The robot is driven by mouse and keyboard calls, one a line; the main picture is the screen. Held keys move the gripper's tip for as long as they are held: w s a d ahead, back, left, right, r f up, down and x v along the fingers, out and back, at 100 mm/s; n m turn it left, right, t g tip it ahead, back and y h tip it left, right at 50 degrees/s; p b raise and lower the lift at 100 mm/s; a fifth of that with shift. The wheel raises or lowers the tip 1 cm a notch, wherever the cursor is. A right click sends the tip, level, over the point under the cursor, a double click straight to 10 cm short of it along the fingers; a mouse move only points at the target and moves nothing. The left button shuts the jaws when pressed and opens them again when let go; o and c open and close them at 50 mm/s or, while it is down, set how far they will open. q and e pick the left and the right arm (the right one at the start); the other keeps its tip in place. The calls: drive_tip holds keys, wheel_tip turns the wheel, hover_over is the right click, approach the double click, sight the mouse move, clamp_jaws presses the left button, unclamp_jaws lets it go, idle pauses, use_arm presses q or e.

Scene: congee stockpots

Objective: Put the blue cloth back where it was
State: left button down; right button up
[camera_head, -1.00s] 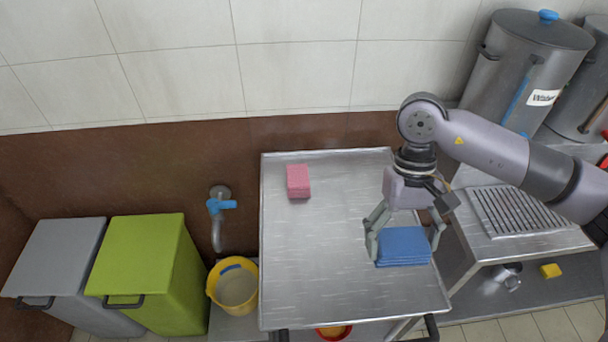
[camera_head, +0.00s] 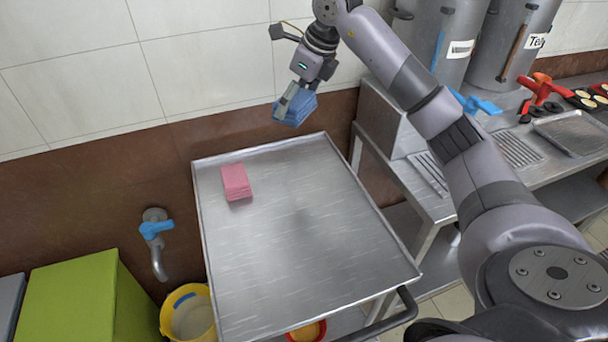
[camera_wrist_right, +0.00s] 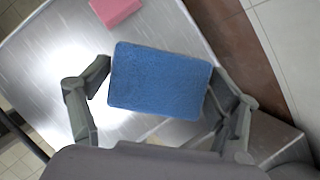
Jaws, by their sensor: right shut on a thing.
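The folded blue cloth (camera_head: 296,109) is held in the air above the back edge of the steel trolley top (camera_head: 300,222). My right gripper (camera_head: 290,105) is shut on it. In the right wrist view the blue cloth (camera_wrist_right: 160,82) sits between the two fingers of the right gripper (camera_wrist_right: 165,95), with the steel top below it. A folded pink cloth (camera_head: 236,182) lies at the back left of the trolley top and also shows in the right wrist view (camera_wrist_right: 115,10). My left gripper is not in view.
A steel counter (camera_head: 440,195) with a drainer grate (camera_head: 515,150) and large pots (camera_head: 445,40) stands to the right. A blue tap (camera_head: 156,229), a yellow bucket (camera_head: 190,315) and a green bin (camera_head: 75,300) are at the left. Most of the trolley top is bare.

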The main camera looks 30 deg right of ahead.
sight(304, 90)
drive_tip(key=d+m, duration=0.1)
drive_tip(key=w+d+m+h, duration=0.1)
drive_tip(key=m, duration=0.1)
drive_tip(key=shift+d+r+b, duration=0.2)
drive_tip(key=shift+d+b, duration=0.1)
drive_tip(key=shift+w+d+m+t, duration=0.1)
drive_tip(key=shift+d+m+t, duration=0.2)
drive_tip(key=shift+m, duration=0.1)
wheel_tip(304, 90, down, 16)
drive_tip(key=shift+d+r+p, duration=0.1)
drive_tip(key=shift+r+p, duration=0.05)
drive_tip(key=shift+p, duration=0.65)
wheel_tip(304, 90, down, 3)
drive_tip(key=shift+f+h, duration=0.15)
drive_tip(key=shift+h, duration=0.15)
drive_tip(key=shift+f, duration=0.45)
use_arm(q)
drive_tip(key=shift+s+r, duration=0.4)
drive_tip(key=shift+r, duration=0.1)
